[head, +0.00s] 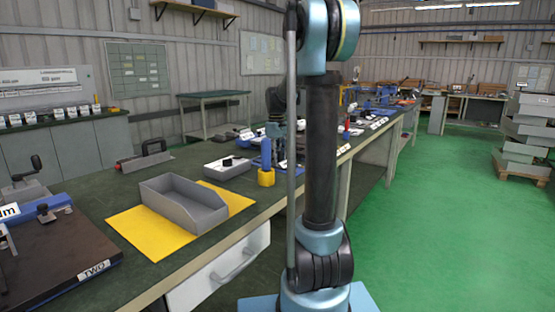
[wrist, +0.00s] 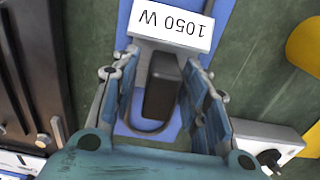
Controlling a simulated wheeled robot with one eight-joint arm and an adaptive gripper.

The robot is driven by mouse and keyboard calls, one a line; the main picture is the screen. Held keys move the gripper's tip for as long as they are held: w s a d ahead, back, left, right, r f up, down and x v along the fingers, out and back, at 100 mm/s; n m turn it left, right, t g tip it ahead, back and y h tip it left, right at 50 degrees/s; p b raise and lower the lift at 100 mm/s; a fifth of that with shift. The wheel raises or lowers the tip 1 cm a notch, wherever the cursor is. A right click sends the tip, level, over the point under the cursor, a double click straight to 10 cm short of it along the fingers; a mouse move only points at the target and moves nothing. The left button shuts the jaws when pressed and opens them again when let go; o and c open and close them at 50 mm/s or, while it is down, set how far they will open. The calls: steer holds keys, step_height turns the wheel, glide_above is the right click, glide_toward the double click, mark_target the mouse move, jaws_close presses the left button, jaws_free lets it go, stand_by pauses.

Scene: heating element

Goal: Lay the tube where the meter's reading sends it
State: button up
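In the wrist view my gripper (wrist: 165,75) has its two fingers spread on either side of a dark block (wrist: 162,90). Narrow gaps seem to show beside the block, so it does not look clamped. A thin dark loop (wrist: 150,130) curves below the block over a blue surface (wrist: 135,118). A white label (wrist: 170,32) reading "1050 W" lies just beyond the fingertips, upside down. I cannot tell surely whether the block belongs to the tube. No meter reading is legible.
A grey open bin (head: 182,205) stands on a yellow mat (head: 130,228) on the green bench. A dark plate marked "TWO" (head: 60,255) is at front left. A grey box with a black knob (head: 227,167) and a yellow cup (head: 266,178) holding something blue stand further along.

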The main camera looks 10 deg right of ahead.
steer(key=shift+r, duration=0.1)
step_height(320, 180, up, 12)
stand_by(0.6)
